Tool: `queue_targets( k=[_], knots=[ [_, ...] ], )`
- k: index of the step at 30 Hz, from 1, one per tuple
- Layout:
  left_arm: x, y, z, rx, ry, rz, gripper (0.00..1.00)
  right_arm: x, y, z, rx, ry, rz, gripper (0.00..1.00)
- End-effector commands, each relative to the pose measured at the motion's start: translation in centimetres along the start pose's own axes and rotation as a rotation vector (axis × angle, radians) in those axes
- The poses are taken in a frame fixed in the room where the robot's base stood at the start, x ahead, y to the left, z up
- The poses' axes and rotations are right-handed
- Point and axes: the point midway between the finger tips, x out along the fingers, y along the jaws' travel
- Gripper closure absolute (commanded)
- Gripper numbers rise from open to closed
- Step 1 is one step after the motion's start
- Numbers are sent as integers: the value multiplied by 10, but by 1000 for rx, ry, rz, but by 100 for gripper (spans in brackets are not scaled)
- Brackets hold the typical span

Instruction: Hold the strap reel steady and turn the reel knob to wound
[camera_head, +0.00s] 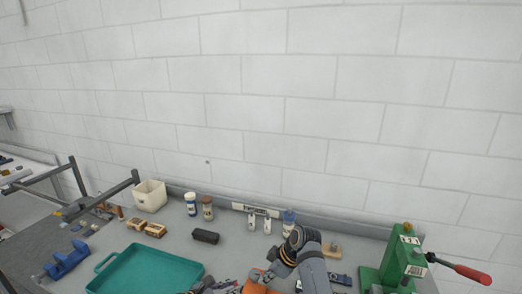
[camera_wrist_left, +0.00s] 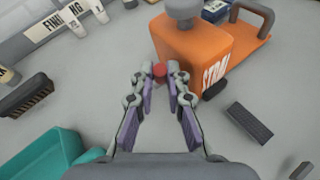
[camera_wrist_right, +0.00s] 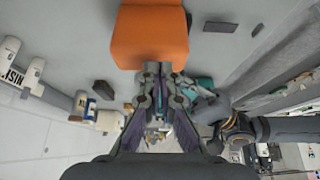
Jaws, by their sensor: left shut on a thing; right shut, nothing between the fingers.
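The strap reel is an orange block with a grey round knob on top and white lettering on its side; it shows in the left wrist view as the strap reel (camera_wrist_left: 190,48) with its reel knob (camera_wrist_left: 184,10). In the head view only a bit of orange (camera_head: 258,284) shows at the bottom edge. My left gripper (camera_wrist_left: 161,77) is shut on a small red piece (camera_wrist_left: 160,70) beside the reel's lower left corner. My right gripper (camera_wrist_right: 158,68) is shut and empty, with its tips at the edge of the orange block (camera_wrist_right: 150,38). The knob's setting cannot be read.
A teal tray (camera_head: 145,270) lies to the left. A black block (camera_head: 206,236), bottles (camera_head: 208,208) and a white bin (camera_head: 149,196) stand behind. A green press (camera_head: 402,262) with a red-handled lever stands at right.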

Motion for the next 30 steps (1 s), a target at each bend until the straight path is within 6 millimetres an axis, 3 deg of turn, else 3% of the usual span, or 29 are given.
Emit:
queue_targets(
  k=[5,18,27,30],
  knots=[
    [0,0,0,-1,0,1,100,-3,0,1,0,-2,1,100],
    [0,1,0,0,1,3,100,-50,0,-25,1,-4,1,100],
    [0,2,0,1,1,4,100,-53,0,-26,1,-5,0,100],
    [0,2,0,1,1,4,100,-58,12,-28,-1,-7,2,100]
  ],
)
